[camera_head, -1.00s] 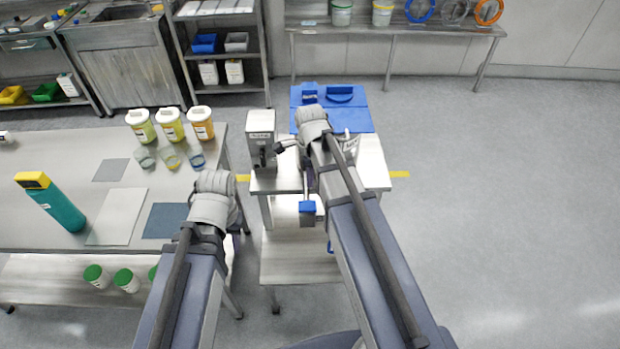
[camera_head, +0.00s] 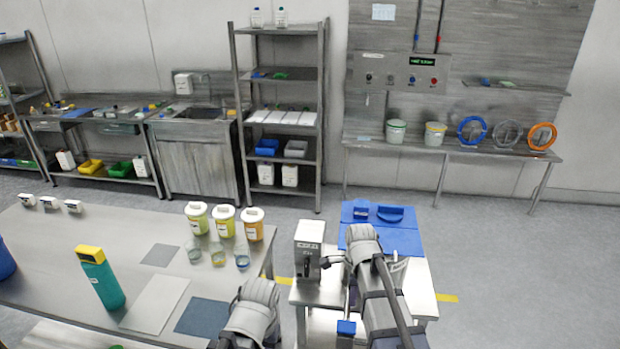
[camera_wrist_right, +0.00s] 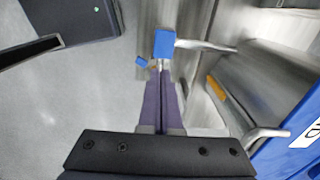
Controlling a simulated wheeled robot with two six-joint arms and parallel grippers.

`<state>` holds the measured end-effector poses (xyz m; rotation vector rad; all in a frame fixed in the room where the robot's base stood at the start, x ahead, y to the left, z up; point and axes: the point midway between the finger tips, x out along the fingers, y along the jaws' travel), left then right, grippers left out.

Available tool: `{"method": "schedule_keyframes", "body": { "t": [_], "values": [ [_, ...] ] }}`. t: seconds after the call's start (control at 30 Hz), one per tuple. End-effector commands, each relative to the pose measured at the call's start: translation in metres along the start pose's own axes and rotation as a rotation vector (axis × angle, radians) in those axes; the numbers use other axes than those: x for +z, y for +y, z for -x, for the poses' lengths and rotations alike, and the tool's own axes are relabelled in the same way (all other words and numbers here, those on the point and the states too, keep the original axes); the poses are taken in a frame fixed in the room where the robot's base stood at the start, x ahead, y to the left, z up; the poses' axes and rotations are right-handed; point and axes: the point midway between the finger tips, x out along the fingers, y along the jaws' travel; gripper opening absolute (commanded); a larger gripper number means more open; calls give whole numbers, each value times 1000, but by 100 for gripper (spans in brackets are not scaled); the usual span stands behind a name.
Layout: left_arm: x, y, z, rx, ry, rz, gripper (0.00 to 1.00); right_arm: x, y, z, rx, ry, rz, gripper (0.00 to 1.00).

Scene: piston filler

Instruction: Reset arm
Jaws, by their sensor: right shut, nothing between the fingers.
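My right arm reaches over the small steel cart (camera_head: 420,292). My right gripper (camera_wrist_right: 164,72) is shut and empty in the right wrist view, its two dark fingers together. A blue-topped part (camera_wrist_right: 165,43) lies just beyond the fingertips in that view; whether they touch it is unclear. In the head view the arm largely hides the right gripper, and a blue-topped part (camera_head: 346,327) shows beside the arm. The grey filler box (camera_head: 309,252) stands at the cart's left. My left arm is at the bottom centre, its gripper out of sight.
The steel table (camera_head: 60,245) at left carries a teal bottle (camera_head: 100,280), lidded tubs, small beakers and flat plates. Shelving (camera_head: 280,100) and a wall bench (camera_head: 400,148) stand behind. Floor at right is clear.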

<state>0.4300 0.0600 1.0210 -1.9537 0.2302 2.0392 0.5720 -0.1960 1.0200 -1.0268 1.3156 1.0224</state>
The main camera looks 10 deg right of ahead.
Motion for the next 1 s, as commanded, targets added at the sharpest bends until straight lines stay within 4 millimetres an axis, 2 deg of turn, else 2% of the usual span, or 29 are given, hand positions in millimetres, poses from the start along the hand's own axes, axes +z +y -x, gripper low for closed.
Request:
{"method": "schedule_keyframes", "body": {
  "t": [0.07,0.17,0.4,0.6,0.8,1.0],
  "values": [
    [0,0,-2,0,0,0,35,7,10,-2,3,4,95,0],
    [0,0,-5,0,0,0,35,23,31,-4,9,14,328,0],
    [-1,1,-12,0,0,0,35,64,93,-11,39,44,1094,0],
    [-1,2,-17,0,0,1,35,84,138,-16,77,60,1674,0],
    [-1,2,-19,0,0,1,35,94,164,-18,108,65,2035,0],
    [-1,2,-20,0,0,1,35,96,171,-18,119,65,2149,0]
  ]
}}
